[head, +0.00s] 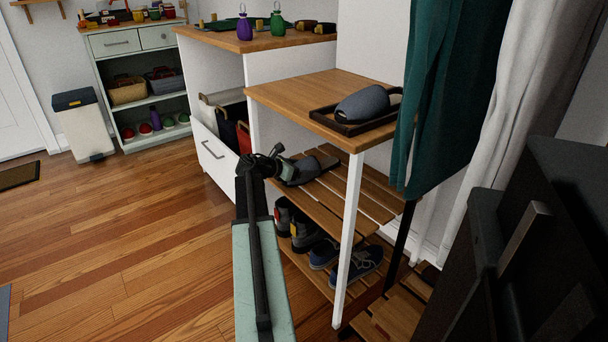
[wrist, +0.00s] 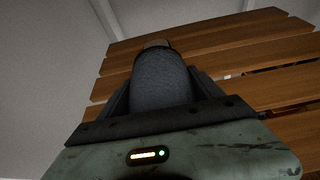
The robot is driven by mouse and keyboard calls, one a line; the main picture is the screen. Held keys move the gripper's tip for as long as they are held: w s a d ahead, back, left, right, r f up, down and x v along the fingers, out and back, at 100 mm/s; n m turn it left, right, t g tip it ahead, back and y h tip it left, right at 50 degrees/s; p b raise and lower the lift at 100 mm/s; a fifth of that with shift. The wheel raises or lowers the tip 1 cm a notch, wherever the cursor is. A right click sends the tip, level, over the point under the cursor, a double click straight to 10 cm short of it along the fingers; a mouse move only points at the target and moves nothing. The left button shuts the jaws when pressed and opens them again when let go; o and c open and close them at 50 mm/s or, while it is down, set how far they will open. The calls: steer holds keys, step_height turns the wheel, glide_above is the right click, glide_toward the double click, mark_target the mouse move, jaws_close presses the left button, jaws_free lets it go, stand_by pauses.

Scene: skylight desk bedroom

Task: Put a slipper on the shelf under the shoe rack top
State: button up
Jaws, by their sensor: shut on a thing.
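My gripper (head: 277,166) is shut on a dark grey slipper (head: 301,170), at the left end of the slatted wooden shelf (head: 345,196) under the shoe rack top (head: 310,97). In the wrist view the slipper (wrist: 162,80) sits between the two dark fingers, pointing away from me over the slats (wrist: 222,62). I cannot tell whether the slipper touches the slats. Another grey-blue slipper (head: 368,103) lies in a black tray (head: 352,128) on the rack top.
Boots (head: 303,230) and blue shoes (head: 357,262) stand on the lower shelf. A white front post (head: 348,235) and a teal hanging cloth (head: 440,100) bound the rack's right side. A white cabinet (head: 213,160) stands behind left.

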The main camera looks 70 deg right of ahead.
steer(key=shift+f, duration=0.1)
steer(key=o, duration=1.5)
steer(key=shift+w+a+r+p, duration=0.1)
steer(key=shift+a+r+p, duration=0.05)
steer(key=shift+r+p, duration=0.2)
steer(key=p+v, duration=0.4)
steer(key=v, duration=0.6)
steer(key=shift+w+a+r, duration=0.15)
steer(key=shift+a, duration=0.15)
steer(key=shift+w+a, duration=0.25)
steer(key=shift+a, duration=0.15)
